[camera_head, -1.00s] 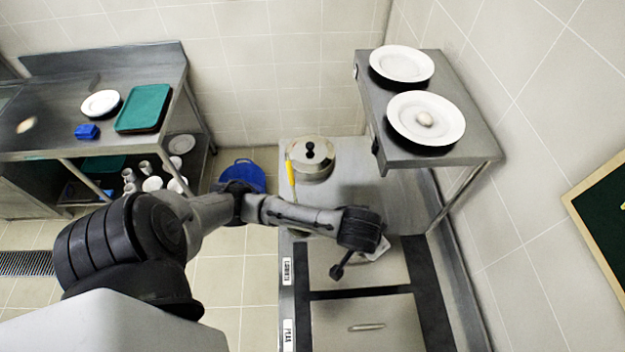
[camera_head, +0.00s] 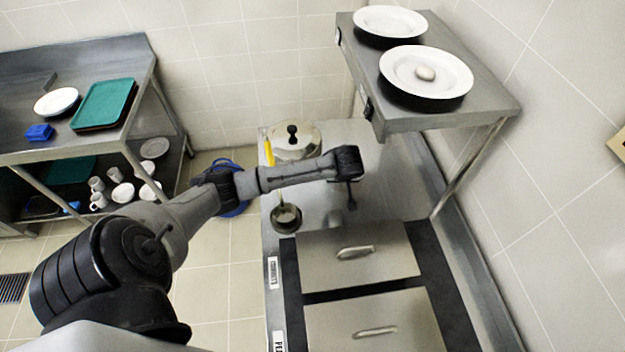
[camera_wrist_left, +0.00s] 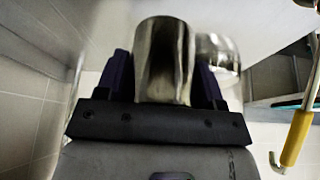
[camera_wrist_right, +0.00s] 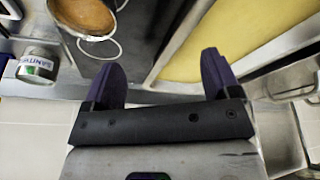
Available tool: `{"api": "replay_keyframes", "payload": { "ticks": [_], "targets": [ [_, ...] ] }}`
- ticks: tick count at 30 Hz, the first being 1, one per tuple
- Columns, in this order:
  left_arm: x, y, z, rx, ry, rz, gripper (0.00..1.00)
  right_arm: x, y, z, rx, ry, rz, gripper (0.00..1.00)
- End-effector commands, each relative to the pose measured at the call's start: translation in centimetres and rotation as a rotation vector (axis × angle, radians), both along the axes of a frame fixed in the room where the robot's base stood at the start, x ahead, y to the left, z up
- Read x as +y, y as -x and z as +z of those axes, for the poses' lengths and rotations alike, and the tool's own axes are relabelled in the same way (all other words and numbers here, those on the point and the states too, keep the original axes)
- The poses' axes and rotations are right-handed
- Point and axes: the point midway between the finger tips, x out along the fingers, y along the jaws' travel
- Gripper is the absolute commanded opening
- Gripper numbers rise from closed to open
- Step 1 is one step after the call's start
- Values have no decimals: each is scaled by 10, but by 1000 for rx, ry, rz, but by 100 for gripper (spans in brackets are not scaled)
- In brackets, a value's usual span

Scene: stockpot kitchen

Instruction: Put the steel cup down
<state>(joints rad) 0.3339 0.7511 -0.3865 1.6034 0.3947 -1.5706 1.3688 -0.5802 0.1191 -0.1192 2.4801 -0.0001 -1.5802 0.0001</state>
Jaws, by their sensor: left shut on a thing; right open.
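In the left wrist view the steel cup (camera_wrist_left: 163,62) is a shiny cylinder between the two fingers of my left gripper (camera_wrist_left: 165,85), which is shut on it. In the head view my left gripper (camera_head: 350,192) points down over the steel counter (camera_head: 385,175), beyond the lidded wells; the cup cannot be made out there. I cannot tell whether the cup touches the counter. My right gripper (camera_wrist_right: 160,80) is open and empty in the right wrist view; it is not seen in the head view.
A lidded pot (camera_head: 296,146) and a yellow handle (camera_head: 268,152) stand at the counter's back left. A small round vessel (camera_head: 286,218) sits at its left edge. A shelf (camera_head: 430,121) with white plates (camera_head: 425,72) overhangs the right. Lidded wells (camera_head: 358,255) lie nearer.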

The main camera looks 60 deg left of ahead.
Motion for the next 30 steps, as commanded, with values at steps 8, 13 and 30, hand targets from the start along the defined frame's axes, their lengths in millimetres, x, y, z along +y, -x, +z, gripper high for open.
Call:
{"api": "replay_keyframes", "payload": {
  "ticks": [8,13,30],
  "targets": [
    [50,27,-33,3,-3,1,33,2,0,1,0,-5,-2,82],
    [66,36,-45,2,-2,-1,33,2,0,0,0,-5,-2,82],
    [72,39,-85,1,0,-2,33,-1,0,-5,0,6,4,82]
  ]
}}
